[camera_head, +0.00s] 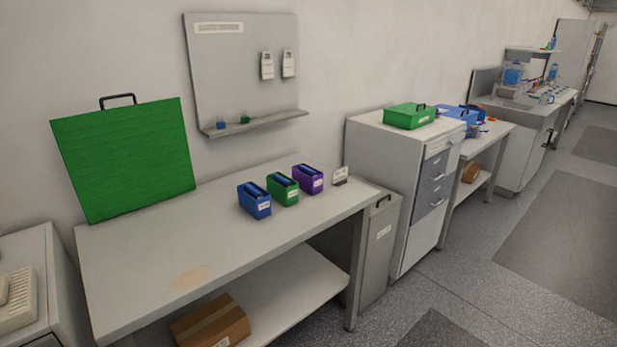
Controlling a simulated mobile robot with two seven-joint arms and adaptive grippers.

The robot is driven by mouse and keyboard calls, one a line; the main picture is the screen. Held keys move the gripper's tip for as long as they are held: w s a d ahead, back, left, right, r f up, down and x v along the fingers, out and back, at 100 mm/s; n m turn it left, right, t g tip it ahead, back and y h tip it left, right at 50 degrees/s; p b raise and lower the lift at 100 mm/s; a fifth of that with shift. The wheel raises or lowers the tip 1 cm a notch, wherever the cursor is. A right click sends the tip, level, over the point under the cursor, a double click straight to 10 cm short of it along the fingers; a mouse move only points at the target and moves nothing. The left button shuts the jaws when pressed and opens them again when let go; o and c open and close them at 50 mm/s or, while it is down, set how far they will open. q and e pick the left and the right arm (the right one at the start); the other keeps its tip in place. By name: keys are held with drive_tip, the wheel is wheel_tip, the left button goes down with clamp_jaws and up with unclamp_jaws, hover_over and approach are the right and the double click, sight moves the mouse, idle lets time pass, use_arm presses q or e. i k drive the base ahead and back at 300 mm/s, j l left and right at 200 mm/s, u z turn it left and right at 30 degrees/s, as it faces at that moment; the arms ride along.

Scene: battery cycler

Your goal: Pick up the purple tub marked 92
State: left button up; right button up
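A purple tub (308,179) stands upright at the back right of the table, with a white label on its front; the number is too small to read. A green tub (283,189) is just left of it, and a blue tub (254,200) is left of the green one, nearer the front. All three have white labels and something blue inside. Neither of my grippers is in view.
A small sign (340,175) stands right of the purple tub. A large green panel (125,158) leans at the back left. A cardboard box (210,322) sits on the lower shelf. A drawer cabinet (385,150) stands to the right.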

sight(311, 186)
drive_tip(key=i+l+u, duration=0.1)
drive_tip(key=i+l, duration=0.3)
drive_tip(key=l, duration=0.25)
drive_tip(key=i+l+u, duration=0.15)
drive_tip(key=l, duration=0.2)
drive_tip(key=i+l+u, duration=0.1)
drive_tip(key=i+l, duration=0.3)
drive_tip(key=l, duration=0.3)
drive_tip(key=i+l+u, duration=0.15)
drive_tip(key=l, duration=0.2)
drive_tip(key=i+l+u, duration=0.1)
drive_tip(key=l, duration=0.3)
drive_tip(key=i+l, duration=0.2)
drive_tip(key=l, duration=0.2)
drive_tip(key=u, duration=0.05)
